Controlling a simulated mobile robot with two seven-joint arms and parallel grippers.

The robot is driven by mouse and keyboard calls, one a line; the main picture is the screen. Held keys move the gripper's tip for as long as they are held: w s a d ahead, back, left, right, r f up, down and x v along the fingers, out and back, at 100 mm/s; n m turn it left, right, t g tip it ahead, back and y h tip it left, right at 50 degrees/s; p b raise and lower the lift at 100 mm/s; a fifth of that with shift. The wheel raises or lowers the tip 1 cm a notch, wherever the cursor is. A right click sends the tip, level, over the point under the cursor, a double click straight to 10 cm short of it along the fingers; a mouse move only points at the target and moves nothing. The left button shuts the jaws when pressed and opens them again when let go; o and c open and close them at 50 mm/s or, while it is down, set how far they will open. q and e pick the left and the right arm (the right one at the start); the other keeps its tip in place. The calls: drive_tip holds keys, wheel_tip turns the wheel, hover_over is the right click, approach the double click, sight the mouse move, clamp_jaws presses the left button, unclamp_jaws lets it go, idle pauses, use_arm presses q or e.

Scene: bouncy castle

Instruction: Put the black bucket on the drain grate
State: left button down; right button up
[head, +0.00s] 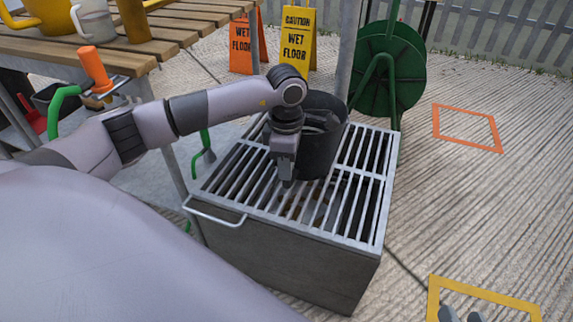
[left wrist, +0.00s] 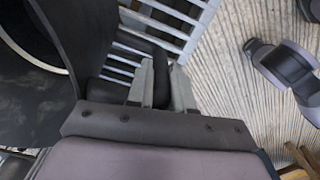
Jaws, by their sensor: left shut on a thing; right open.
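The black bucket (head: 325,147) is upright over the far middle part of the drain grate (head: 362,222), which forms the slatted metal top of a grey box. Its base looks at or very near the bars; I cannot tell for sure whether it touches. My left gripper (head: 286,178) is shut on the bucket at its near left side. In the left wrist view the dark bucket wall (left wrist: 86,35) fills the left, with grate bars (left wrist: 165,18) beyond the fingers. My right gripper (head: 462,314) shows only its tips at the bottom right, apart and empty.
A wooden slatted table (head: 120,45) with pots stands at the left. Yellow (head: 298,38) and orange (head: 241,45) wet floor signs and a green hose reel (head: 385,70) stand behind. Orange (head: 466,108) and yellow (head: 485,292) outlines mark the open floor at the right.

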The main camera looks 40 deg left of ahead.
use_arm(q)
drive_tip(key=shift+f, duration=0.2)
drive_tip(key=c, duration=1)
unclamp_jaws()
